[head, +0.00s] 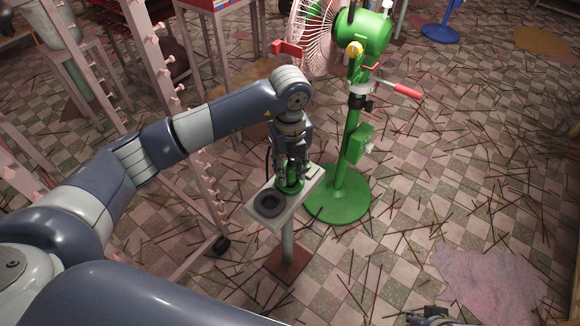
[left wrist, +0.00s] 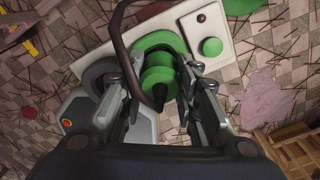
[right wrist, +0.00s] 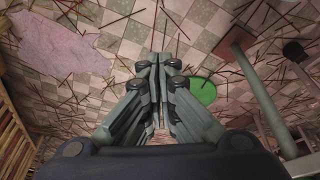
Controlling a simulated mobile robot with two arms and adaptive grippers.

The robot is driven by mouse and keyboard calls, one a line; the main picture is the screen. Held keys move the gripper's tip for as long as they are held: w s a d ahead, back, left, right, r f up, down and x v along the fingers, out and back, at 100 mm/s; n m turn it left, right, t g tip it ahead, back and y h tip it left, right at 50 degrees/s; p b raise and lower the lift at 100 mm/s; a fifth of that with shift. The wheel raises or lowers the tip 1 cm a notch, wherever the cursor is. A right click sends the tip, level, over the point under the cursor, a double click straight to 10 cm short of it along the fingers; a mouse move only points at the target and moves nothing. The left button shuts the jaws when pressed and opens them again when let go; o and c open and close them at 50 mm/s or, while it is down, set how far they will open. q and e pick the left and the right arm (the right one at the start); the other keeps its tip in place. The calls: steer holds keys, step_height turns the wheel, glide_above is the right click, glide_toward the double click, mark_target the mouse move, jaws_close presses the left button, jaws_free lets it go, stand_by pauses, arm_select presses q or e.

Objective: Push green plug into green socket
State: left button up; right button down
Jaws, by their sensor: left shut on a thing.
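The green plug (left wrist: 158,80) is between the fingers of my left gripper (left wrist: 155,95), which is shut on it. A dark cord comes off the plug's end. The green socket (left wrist: 160,41) shows as a green ring just beyond the plug, on the pale panel of a pedestal (head: 299,201). The plug lines up closely with the socket; how deep it sits in it is hidden. In the head view my left gripper (head: 290,165) points down over the green socket (head: 289,188). My right gripper (right wrist: 158,68) is empty, its fingertips together, over the floor far from the pedestal.
A dark round socket (head: 270,204) sits beside the green one. A green button (left wrist: 211,47) is on the panel. A green fan stand (head: 338,197) stands close behind the pedestal. A pink rack (head: 172,90) is at the left. Thin sticks litter the tiled floor at the right.

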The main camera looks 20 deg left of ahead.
arm_select(q)
steer(key=shift+f, duration=0.4)
arm_select(e)
steer(key=shift+s+r, duration=0.35)
arm_select(q)
steer(key=shift+f, duration=0.1)
steer(key=shift+f+b, duration=0.15)
steer(key=shift+b, duration=0.2)
steer(key=o, duration=1.1)
steer(key=shift+o, duration=0.2)
arm_select(e)
steer(key=shift+r, duration=0.55)
steer(key=shift+w+d+f, duration=0.1)
steer(key=shift+f, duration=0.05)
